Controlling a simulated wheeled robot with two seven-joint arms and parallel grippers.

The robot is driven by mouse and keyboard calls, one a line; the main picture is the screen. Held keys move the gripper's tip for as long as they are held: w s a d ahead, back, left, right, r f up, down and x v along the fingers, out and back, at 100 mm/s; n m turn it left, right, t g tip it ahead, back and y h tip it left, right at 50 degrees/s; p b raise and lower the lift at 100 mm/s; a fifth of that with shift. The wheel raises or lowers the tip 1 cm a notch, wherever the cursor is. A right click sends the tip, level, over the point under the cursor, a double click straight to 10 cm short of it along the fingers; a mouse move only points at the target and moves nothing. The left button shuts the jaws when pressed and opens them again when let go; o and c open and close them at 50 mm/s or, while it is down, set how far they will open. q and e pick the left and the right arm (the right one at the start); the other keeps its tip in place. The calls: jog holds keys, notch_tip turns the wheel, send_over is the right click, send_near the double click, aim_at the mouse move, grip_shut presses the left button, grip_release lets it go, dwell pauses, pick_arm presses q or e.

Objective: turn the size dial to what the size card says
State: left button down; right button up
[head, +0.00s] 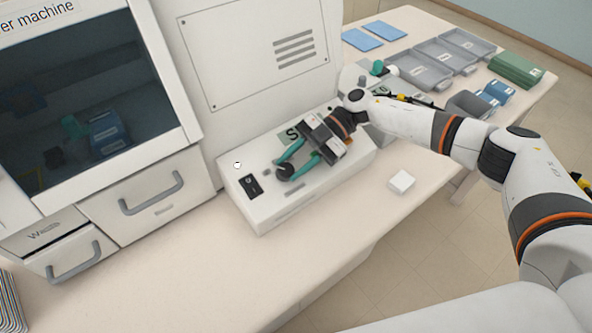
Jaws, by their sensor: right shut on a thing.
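The dial (284,173) is a small dark round knob on top of a white machine base (265,212). My right gripper (288,168) reaches in from the right, and its teal fingers are shut on the dial from either side. A small black panel (250,186) with a light mark lies left of the dial. A grey-green plate (290,134) with a large letter S is partly hidden behind my gripper. I cannot tell whether this plate is the size card, and no size reading is legible. My left gripper is not in view.
A white block (401,182) lies on the table right of the base. A glass-fronted machine (178,100) with handled drawers stands at the left. Grey trays (418,72), blue pads (362,40) and a green stack (515,70) are at the back right. The front table is mostly clear.

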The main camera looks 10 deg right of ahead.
jog(key=shift+w+a+n+g+h+b, duration=0.15)
jog(key=shift+n+g+h+b, duration=0.55)
jog(key=shift+n+b, duration=0.1)
jog(key=shift+w+a+n+g+h+b, duration=0.1)
jog(key=shift+n+g+h+b, duration=0.5)
jog(key=shift+n+g+b, duration=0.15)
jog(key=o, duration=1)
jog(key=shift+r, duration=0.1)
jog(key=shift+w+d, duration=0.2)
jog(key=shift+d, duration=0.05)
jog(key=b+v, duration=0.3)
jog(key=v, duration=0.3)
jog(key=shift+r, duration=0.15)
jog(key=shift+w+d+r, duration=0.15)
jog(key=shift+d+r, duration=0.05)
jog(key=shift+r, duration=0.05)
